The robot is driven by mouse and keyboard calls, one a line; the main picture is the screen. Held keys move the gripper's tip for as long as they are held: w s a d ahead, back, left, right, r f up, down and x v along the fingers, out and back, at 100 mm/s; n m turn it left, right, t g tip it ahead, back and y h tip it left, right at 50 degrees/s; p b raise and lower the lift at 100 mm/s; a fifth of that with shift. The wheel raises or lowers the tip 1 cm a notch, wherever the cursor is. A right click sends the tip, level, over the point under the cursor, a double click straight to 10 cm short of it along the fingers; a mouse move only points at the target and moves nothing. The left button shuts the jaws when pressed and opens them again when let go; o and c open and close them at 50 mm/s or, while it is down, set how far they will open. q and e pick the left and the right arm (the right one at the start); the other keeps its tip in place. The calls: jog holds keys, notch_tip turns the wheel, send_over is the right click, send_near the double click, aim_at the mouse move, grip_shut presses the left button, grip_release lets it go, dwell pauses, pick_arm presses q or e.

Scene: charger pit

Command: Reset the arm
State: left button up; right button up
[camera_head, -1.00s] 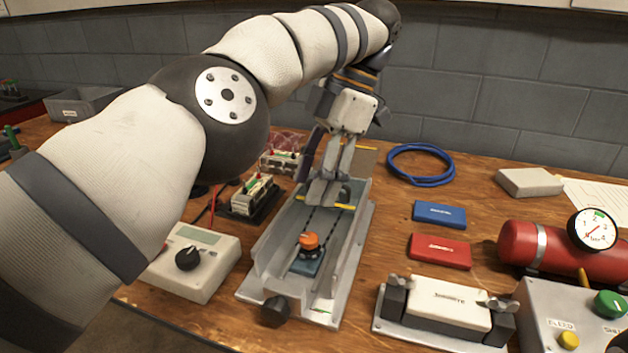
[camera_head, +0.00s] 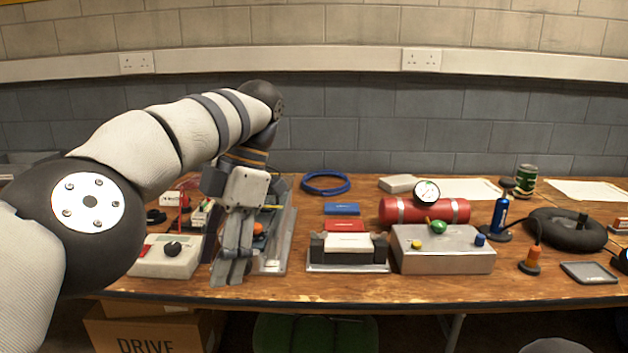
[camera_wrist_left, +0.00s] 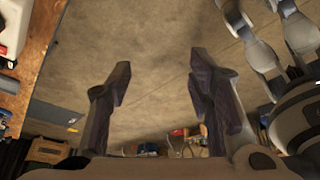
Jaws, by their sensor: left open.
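My left arm comes in from the left in the head view. Its gripper (camera_head: 232,272) hangs down at the table's front edge, between the grey meter box (camera_head: 168,262) and the metal tray (camera_head: 282,245). It hides part of that tray. In the left wrist view the two fingers (camera_wrist_left: 160,85) stand wide apart with nothing between them, and the floor shows behind them. My right gripper is not seen in the head view.
The wooden table (camera_head: 330,288) carries a white block in a holder (camera_head: 345,245), a red cylinder with a gauge (camera_head: 455,211), a grey control box (camera_head: 445,255) and a blue cable coil (camera_head: 326,183). A cardboard box (camera_head: 150,335) stands below the table.

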pick_arm(q)
jog(key=w+a+f+m+t+y+p, duration=0.1)
jog(key=w+a+f+m+t+y, duration=0.15)
jog(key=a+f+y, duration=0.3)
jog(key=w+a+f+m+t+y+p, duration=0.1)
jog(key=w+a+f+m+t+y, duration=0.1)
jog(key=a+f+m+t+y, duration=0.3)
jog(key=s+f+m+t+h+p, duration=0.1)
jog(key=s+f+m+t+h, duration=0.1)
jog(key=s+f+m+h, duration=0.5)
jog(key=s+f+m+t+h+p, duration=0.1)
jog(key=s+f+m+t, duration=0.3)
jog(key=f, duration=0.6)
jog(key=s+d+f+m+g+h, duration=0.1)
jog(key=s+f+m+g+h, duration=0.35)
jog(key=s, duration=1.05)
jog(key=s+d+r+m+g+h+p, duration=0.1)
jog(key=s+g, duration=0.7)
jog(key=s, duration=1.6)
jog(key=shift+r+m, duration=0.65)
jog(key=shift+m, duration=0.45)
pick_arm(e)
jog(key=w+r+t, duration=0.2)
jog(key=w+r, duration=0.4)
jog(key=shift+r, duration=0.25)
pick_arm(q)
jog(key=shift+w, duration=0.15)
